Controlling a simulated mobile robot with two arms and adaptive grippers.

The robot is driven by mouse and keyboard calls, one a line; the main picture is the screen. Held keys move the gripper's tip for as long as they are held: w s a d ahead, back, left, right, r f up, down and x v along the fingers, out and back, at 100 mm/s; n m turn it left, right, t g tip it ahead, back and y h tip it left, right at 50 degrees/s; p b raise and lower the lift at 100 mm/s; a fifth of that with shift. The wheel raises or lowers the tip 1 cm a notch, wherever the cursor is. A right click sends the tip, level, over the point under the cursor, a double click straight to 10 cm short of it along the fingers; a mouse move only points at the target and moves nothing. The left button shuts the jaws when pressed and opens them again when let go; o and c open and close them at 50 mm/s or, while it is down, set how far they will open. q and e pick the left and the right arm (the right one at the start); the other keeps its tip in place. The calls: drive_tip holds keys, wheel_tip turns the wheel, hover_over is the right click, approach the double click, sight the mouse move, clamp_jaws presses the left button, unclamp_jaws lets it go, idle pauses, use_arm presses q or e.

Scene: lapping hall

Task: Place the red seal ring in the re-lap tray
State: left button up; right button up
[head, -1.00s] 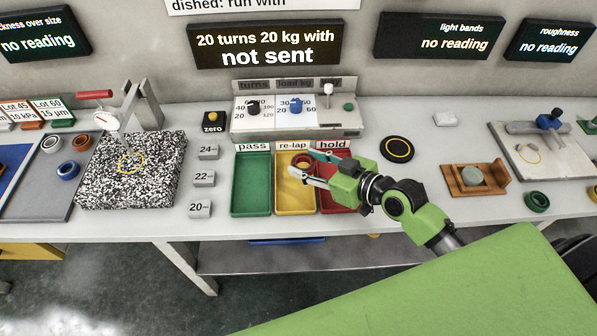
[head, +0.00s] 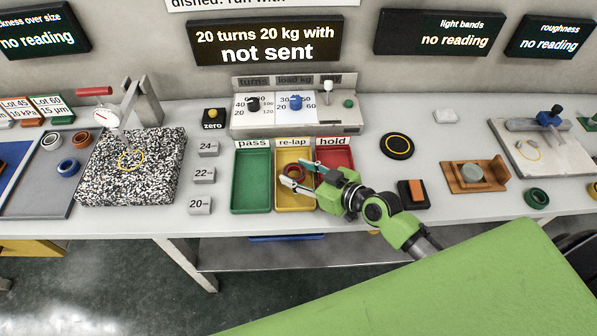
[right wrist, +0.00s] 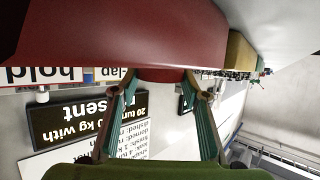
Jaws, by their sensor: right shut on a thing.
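The red seal ring (head: 294,174) is between the fingertips of my right gripper (head: 294,177), which is shut on it. In the head view the ring appears over the yellow re-lap tray (head: 293,206), between its side walls; I cannot tell whether it touches the floor of the tray. In the right wrist view the red ring (right wrist: 160,75) shows at the fingertips, partly hidden by the large red side of the hold tray (right wrist: 120,35). My left gripper is not in view.
The green pass tray (head: 251,207) is left of the re-lap tray, and the red hold tray (head: 335,157) is right, partly behind my gripper. A black holder with an orange block (head: 413,192) lies right of my arm. Weight blocks (head: 203,176) stand left of the trays.

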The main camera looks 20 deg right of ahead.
drive_tip(key=shift+s+f+b, duration=0.15)
drive_tip(key=shift+f+b, duration=0.15)
drive_tip(key=shift+f, duration=0.1)
